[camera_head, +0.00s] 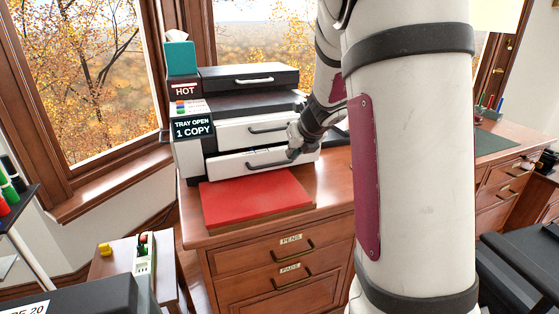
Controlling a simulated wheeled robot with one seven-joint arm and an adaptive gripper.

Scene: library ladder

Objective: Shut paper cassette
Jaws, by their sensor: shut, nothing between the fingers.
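The printer (247,100) stands on the wooden desk by the window. Its lower white drawer front (232,168), with a dark handle (270,163), looks like the paper cassette and seems to stick out a little towards the front. A second white drawer front (238,136) is above it. A sign on the printer reads "TRAY OPEN 1 COPY" (193,128). My gripper (294,151) is shut and empty at the right end of the lower drawer's handle. I cannot tell whether it touches the handle. My arm hides the area to the right of the printer.
A red pad (255,198) lies on the desk in front of the printer. A teal box (181,58) stands on the printer's top left, above a "HOT" label. Below are desk drawers marked "PENS" (291,240) and "PADS" (289,267). A small side table (112,262) stands at the lower left.

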